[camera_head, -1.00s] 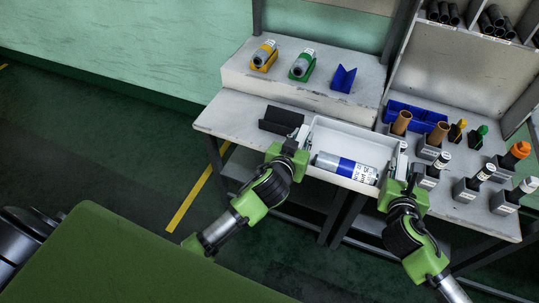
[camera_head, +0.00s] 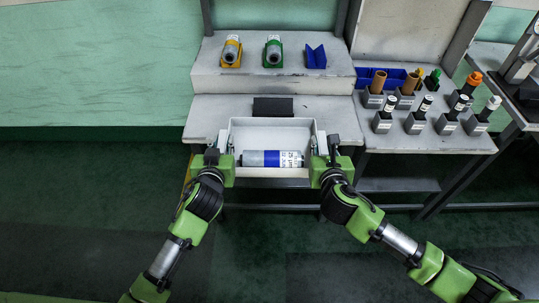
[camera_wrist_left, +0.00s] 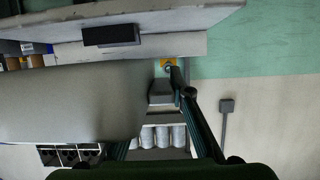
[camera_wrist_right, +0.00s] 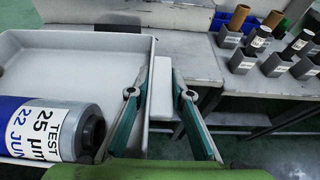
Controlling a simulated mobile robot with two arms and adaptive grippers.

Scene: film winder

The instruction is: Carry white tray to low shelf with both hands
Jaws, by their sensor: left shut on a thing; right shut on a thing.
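The white tray (camera_head: 234,134) is held level between my two grippers at the front edge of the bench. A silver and blue roll (camera_head: 262,158) with a white label lies across its near part; the label shows in the right wrist view (camera_wrist_right: 42,130). My left gripper (camera_head: 222,150) is shut on the tray's left handle. My right gripper (camera_head: 322,148) is shut on its right handle (camera_wrist_right: 161,88). In the left wrist view the tray (camera_wrist_left: 70,100) is a large grey surface. Low shelf boards (camera_head: 398,185) show under the bench, partly hidden.
A black block (camera_head: 273,107) sits on the bench just behind the tray. A raised step (camera_head: 274,86) behind carries yellow, green and blue holders. Grey blocks with several cylinders (camera_head: 415,124) and a blue bin (camera_head: 388,78) stand right. The floor in front is clear.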

